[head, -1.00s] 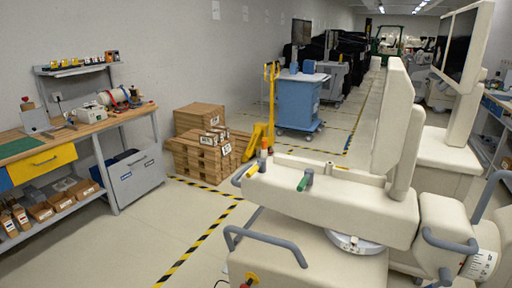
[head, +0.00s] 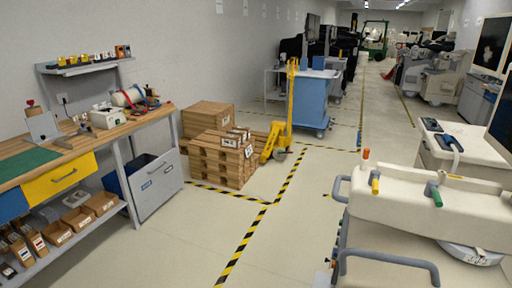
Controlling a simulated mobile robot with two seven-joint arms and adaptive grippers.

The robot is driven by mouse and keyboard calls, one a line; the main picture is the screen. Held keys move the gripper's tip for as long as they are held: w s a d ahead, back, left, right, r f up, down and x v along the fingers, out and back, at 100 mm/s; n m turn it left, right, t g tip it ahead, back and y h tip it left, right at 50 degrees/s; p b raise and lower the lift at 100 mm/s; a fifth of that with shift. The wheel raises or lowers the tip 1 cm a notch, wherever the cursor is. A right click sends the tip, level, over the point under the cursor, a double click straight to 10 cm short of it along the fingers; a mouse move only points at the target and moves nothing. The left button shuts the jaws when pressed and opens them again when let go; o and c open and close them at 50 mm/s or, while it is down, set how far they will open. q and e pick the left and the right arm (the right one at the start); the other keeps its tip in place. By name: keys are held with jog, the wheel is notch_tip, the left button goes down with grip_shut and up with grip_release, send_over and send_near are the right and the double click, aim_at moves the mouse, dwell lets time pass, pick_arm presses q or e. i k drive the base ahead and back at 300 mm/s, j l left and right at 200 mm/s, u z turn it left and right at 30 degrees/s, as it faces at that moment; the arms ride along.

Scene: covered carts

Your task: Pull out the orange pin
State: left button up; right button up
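A small pin with an orange top (head: 366,155) stands upright at the far left corner of a cream-coloured cart (head: 408,200) on the right. The green one is beside a short grey post. The lower part of the orange pin is hidden behind the cart's raised edge. Neither of my grippers shows in the head view.
Grey handles stick out from the cart's near side (head: 388,258). A workbench (head: 85,148) is at the left, with stacked wooden crates (head: 218,155) and a yellow pallet jack (head: 284,120) beyond. Open floor with striped tape (head: 244,248) lies between bench and cart.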

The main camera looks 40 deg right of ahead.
aim_at(366, 155)
jog(key=i+j+z, duration=0.1)
jog(key=i+z, duration=0.2)
jog(key=i, duration=0.15)
jog(key=i+j+z, duration=0.3)
jog(key=i, duration=0.15)
jog(key=i+j+z, duration=0.25)
jog(key=i, duration=0.2)
jog(key=i+z, duration=0.1)
jog(key=z, duration=0.3)
jog(key=i+l+z, duration=0.1)
jog(key=z, duration=0.3)
jog(key=i+z, duration=0.2)
jog(key=z, duration=0.2)
jog(key=i+j+z, duration=0.1)
jog(key=z, duration=0.35)
jog(key=i+j+z, duration=0.1)
jog(key=z, duration=0.3)
jog(key=i+z, duration=0.2)
jog(key=z, duration=0.25)
jog(key=i+z, duration=0.25)
jog(key=z, duration=0.2)
jog(key=i+z, duration=0.2)
jog(key=z, duration=0.2)
jog(key=i+j+z, duration=0.15)
jog(key=z, duration=0.3)
jog(key=j, duration=0.1)
